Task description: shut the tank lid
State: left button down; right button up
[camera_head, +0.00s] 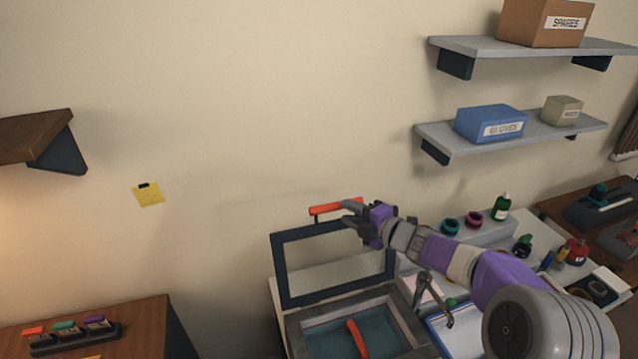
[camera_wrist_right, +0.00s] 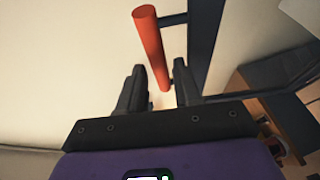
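The tank lid (camera_head: 281,270), a dark frame with a clear pane, stands open and upright at the back of the tank (camera_head: 295,332). Its orange-red handle (camera_head: 324,209) is along the top edge; it also shows in the right wrist view (camera_wrist_right: 149,45). My right gripper (camera_head: 350,216) is at the right end of the handle. In the wrist view my right gripper (camera_wrist_right: 160,82) has its fingers apart, with the handle's near end between or just past the tips; I cannot tell if they touch. My left gripper is not in view.
A red bar (camera_head: 357,338) lies in the tank's bluish liquid. A metal lever-like part (camera_head: 433,297) stands right of the tank. A green bottle (camera_head: 502,207) and small jars are on the bench to the right. Shelves (camera_head: 510,133) hang above. The wall is close behind the lid.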

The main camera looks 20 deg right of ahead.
aim_at(332, 204)
jog(key=shift+x, duration=3.4)
jog(key=shift+r, duration=0.15)
grip_shut()
